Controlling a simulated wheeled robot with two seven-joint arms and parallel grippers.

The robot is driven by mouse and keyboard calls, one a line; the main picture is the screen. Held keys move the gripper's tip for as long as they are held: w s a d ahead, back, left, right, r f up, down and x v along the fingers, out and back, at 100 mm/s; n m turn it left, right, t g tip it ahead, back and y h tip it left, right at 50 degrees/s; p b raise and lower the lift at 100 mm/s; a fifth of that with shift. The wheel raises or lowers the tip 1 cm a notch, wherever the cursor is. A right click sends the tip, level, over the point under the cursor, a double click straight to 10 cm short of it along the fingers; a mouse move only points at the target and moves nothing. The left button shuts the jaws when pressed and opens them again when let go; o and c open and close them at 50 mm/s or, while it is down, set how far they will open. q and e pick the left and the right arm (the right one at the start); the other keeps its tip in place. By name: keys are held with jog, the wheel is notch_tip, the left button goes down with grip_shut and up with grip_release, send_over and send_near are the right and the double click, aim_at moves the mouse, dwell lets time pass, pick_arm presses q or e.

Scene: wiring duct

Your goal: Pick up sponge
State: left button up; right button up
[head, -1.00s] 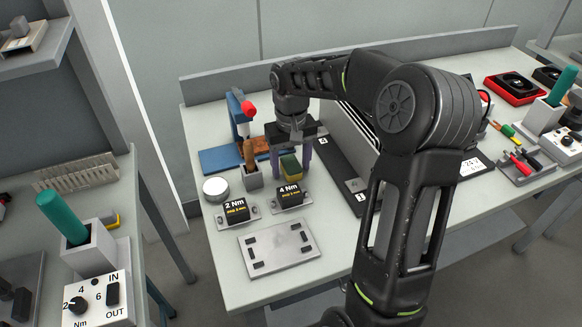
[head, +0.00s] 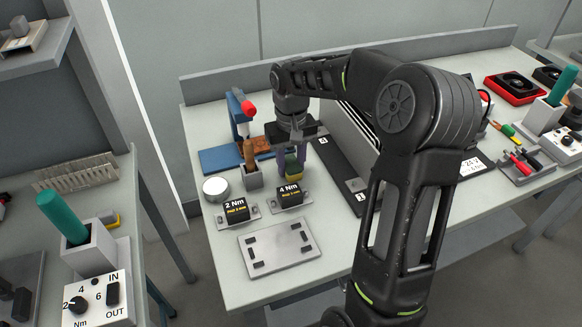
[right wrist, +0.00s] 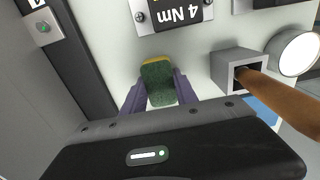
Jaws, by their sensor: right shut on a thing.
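The sponge (head: 293,164) is small, with a green face and a yellow layer. It stands on the light table behind the 4 Nm block. In the right wrist view the sponge (right wrist: 158,84) sits between the two purple fingers. My right gripper (head: 291,170) points down and is shut on the sponge, its fingers on either side of it; it also shows in the right wrist view (right wrist: 160,92). Whether the sponge still touches the table I cannot tell. My left gripper is not in view.
The 4 Nm block (head: 289,195) and 2 Nm block (head: 236,210) stand in front. A grey holder with a brown handle (head: 251,153) stands close to the left. A round white tin (head: 215,188) lies farther left. A dark strip (head: 341,176) runs on the right.

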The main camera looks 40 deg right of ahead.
grip_shut()
jog(key=shift+r, duration=0.1)
jog(key=shift+r, duration=0.45)
notch_tip(320, 180, up, 11)
notch_tip(320, 180, up, 6)
jog(key=p, duration=0.7)
send_over(291, 163)
jog(key=shift+b, duration=0.3)
